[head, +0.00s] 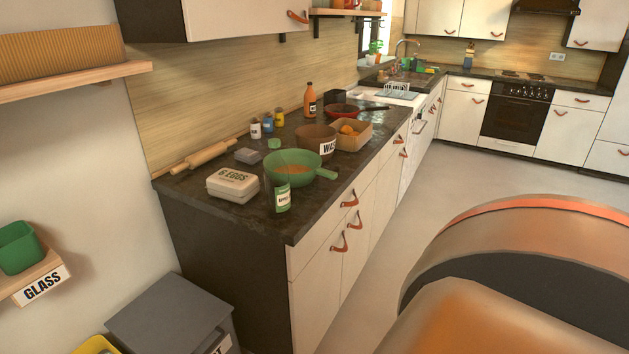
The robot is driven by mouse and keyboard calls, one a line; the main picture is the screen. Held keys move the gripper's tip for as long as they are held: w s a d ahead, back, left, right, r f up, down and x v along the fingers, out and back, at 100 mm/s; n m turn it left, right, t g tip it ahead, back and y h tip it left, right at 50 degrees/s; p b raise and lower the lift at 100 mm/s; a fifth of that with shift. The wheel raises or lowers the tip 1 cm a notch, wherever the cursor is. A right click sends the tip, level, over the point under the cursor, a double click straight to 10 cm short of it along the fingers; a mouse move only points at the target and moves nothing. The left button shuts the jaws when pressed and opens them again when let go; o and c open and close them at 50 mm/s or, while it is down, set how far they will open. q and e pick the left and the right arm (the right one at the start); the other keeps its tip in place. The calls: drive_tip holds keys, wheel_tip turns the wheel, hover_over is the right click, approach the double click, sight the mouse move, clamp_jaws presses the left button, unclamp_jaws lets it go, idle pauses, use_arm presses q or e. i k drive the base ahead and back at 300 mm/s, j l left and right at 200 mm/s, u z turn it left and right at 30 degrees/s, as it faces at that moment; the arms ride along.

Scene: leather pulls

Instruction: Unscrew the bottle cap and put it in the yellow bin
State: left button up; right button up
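An orange bottle (310,101) stands upright on the dark counter, near the wall and behind the bowls. Its narrow top looks capped, but it is small in the picture. A yellow edge (97,346), likely the yellow bin, shows at the bottom left, cut off by the picture's edge; its inside is mostly hidden. Neither gripper is in view. Large orange and grey parts of my own arm fill the lower right, well apart from the bottle.
A green pan (290,160), a can (283,197), an egg carton (232,184), a brown bowl marked "WAS..." (316,137) and a wooden box (353,136) crowd the counter (250,214). A grey lidded bin (170,312) stands beside the yellow edge. Floor right of the drawers is clear.

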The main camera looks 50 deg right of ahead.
sight(276, 171)
drive_tip(key=z, duration=1.35)
drive_tip(key=i+l+u, duration=0.15)
drive_tip(key=l+u, duration=0.15)
drive_tip(key=l, duration=0.2)
drive_tip(key=i, duration=0.05)
